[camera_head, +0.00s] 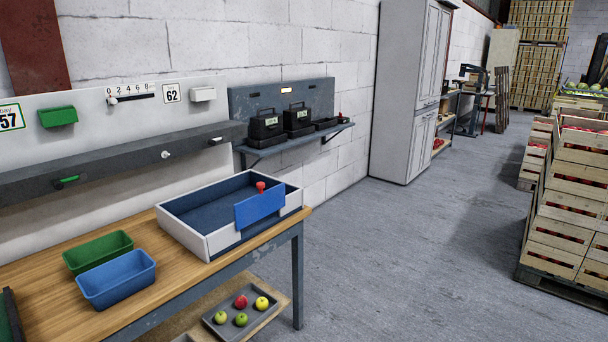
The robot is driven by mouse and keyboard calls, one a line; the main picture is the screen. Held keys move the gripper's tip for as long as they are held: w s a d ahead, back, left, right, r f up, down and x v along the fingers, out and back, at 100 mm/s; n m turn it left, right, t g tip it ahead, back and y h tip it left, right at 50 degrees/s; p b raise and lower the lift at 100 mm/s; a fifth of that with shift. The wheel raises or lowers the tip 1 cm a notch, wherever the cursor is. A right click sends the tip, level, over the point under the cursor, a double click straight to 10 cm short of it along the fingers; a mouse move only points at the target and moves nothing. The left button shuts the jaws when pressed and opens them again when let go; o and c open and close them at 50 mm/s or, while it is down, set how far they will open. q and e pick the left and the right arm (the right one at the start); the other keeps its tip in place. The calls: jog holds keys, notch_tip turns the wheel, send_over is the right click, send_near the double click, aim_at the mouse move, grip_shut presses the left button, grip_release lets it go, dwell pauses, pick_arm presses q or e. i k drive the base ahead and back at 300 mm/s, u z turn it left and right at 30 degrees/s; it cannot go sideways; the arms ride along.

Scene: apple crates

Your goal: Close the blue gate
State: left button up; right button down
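The blue gate (260,208) is a flat blue panel with a red knob (261,187) above its top edge. It stands upright at the front right side of a white-walled box (183,237) with a dark blue inside, on the wooden workbench. The gate's top rises above the box's walls. Dark blue shows below the gate, between the white end pieces of that side. I cannot tell exactly how the gate sits in its opening. Neither of my grippers is in view.
A green bin (98,252) and a blue bin (117,279) stand on the workbench (45,285) left of the box. A tray (220,329) of apples lies on a lower shelf. A wall shelf (290,141) holds black devices. Apple crates (567,208) stand right; floor between is clear.

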aim_at(249, 211)
jog(key=z, duration=0.15)
jog(key=i, duration=1.1)
jog(key=u, duration=0.3)
